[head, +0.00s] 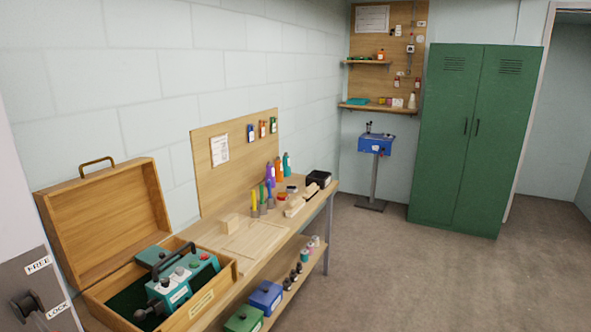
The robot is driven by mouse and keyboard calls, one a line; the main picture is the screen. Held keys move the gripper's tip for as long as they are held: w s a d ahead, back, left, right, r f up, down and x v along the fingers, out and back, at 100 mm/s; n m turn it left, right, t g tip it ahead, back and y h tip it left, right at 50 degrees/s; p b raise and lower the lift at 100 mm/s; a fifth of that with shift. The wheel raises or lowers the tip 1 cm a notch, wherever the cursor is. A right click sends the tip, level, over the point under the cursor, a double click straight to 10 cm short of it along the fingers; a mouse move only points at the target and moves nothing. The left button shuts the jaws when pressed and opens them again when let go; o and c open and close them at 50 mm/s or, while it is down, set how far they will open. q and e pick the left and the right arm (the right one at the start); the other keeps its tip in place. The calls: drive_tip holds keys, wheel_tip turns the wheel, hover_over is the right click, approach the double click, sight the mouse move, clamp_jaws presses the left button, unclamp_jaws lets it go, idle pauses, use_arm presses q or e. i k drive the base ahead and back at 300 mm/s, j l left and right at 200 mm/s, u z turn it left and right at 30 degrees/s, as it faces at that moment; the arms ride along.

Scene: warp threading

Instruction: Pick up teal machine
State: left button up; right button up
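A teal machine (184,280) with a dark carrying handle, knobs and red buttons sits inside an open wooden case (206,307) at the lower left. The case's lid (106,222) is raised and leans back towards the wall. The case's inside looks dark green. Neither of my grippers is in the head view.
The case stands at the near end of a wooden workbench (250,240) with bottles, wood pieces and a black box (318,180). Blue (265,297) and green boxes (243,319) sit on the lower shelf. A green cabinet (470,140) stands at the back. Floor at right is clear.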

sight(180, 290)
drive_tip(key=u, duration=1.25)
